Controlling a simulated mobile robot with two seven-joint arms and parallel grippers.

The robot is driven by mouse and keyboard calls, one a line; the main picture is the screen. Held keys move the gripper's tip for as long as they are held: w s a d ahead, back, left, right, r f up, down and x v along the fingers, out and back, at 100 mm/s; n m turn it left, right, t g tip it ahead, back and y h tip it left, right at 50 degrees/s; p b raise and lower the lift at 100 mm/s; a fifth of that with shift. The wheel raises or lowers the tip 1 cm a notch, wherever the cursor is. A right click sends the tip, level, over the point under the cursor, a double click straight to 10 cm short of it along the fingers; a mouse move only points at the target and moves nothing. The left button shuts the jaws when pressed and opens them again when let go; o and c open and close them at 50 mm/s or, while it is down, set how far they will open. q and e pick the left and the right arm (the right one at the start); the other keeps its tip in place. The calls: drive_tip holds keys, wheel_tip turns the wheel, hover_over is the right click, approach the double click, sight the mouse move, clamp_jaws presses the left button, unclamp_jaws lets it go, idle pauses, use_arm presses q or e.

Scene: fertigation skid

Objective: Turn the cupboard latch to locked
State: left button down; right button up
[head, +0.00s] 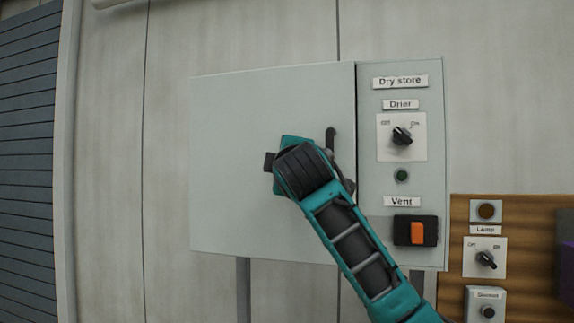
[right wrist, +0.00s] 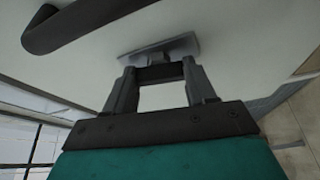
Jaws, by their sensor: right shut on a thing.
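The cupboard is the pale grey Dry store cabinet (head: 240,120), and its door is closed. My right gripper (head: 347,184) reaches to the right edge of the door, just below a black upright handle (head: 331,140). In the right wrist view my right gripper (right wrist: 160,76) is shut on the dark bar of the latch (right wrist: 160,73), in front of its grey plate (right wrist: 178,48). The handle (right wrist: 80,22) curves past at upper left there. In the head view my gripper and arm largely hide the latch, so I cannot read its position. My left gripper is out of view.
Right of the door is a panel with a Drier knob (head: 402,136), a green button (head: 401,175) and an orange Vent rocker switch (head: 417,232). A wooden board (head: 466,208) with a Lamp switch (head: 486,259) is at lower right. The wall left of the cabinet is clear.

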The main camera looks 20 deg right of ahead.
drive_tip(key=shift+n+g, duration=0.4)
drive_tip(key=shift+n, duration=0.6)
drive_tip(key=o, duration=1)
drive_tip(key=shift+o, duration=0.2)
drive_tip(key=shift+s, duration=0.1)
drive_tip(key=b+v, duration=0.2)
drive_tip(key=v, duration=1)
drive_tip(key=shift+s, duration=0.4)
drive_tip(key=shift+d+r, duration=0.1)
